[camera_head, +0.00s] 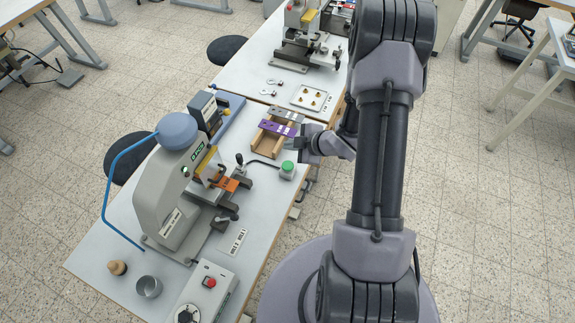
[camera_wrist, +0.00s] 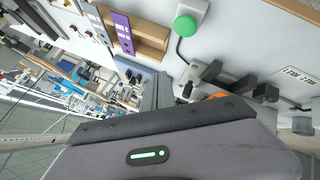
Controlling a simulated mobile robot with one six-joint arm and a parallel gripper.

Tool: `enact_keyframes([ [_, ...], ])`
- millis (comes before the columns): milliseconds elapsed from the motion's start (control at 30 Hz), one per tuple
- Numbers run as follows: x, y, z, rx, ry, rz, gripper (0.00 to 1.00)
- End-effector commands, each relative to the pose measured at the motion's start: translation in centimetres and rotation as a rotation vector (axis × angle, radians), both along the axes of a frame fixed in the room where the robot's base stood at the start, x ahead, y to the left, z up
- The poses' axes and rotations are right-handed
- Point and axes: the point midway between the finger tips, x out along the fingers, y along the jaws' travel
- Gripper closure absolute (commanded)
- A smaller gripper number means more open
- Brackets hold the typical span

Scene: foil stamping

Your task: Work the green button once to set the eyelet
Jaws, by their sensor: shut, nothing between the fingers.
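The green button (camera_head: 287,166) is a round cap on a small grey box near the right edge of the bench. It also shows at the top of the wrist view (camera_wrist: 185,27), with a dark cable from its box. My gripper (camera_head: 303,146) is just behind the button in the head view, apart from it. Its fingers (camera_wrist: 157,78) are shut and empty in the wrist view. The press (camera_head: 165,190) stands left of the button, with an orange piece (camera_head: 229,184) at its working area. The eyelet itself is too small to make out.
A wooden holder (camera_head: 262,141) with purple and grey strips is behind the button, close to my gripper. A control box (camera_head: 216,278) with a red button and a metal cup (camera_head: 147,287) are at the front. A tray (camera_head: 297,97) of small brass parts is farther back.

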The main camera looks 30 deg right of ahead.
Motion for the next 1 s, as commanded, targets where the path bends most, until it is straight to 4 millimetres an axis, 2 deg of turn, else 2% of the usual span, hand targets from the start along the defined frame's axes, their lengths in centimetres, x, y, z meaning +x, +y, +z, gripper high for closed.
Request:
enact_keyframes([
  [500,0.0,0.0,-7.6,0.0,0.001,-0.001,1.0],
  [633,0.0,0.0,-8.2,0.0,0.001,-0.001,1.0],
  [1000,0.0,0.0,-8.0,-0.001,0.001,-0.001,1.0],
])
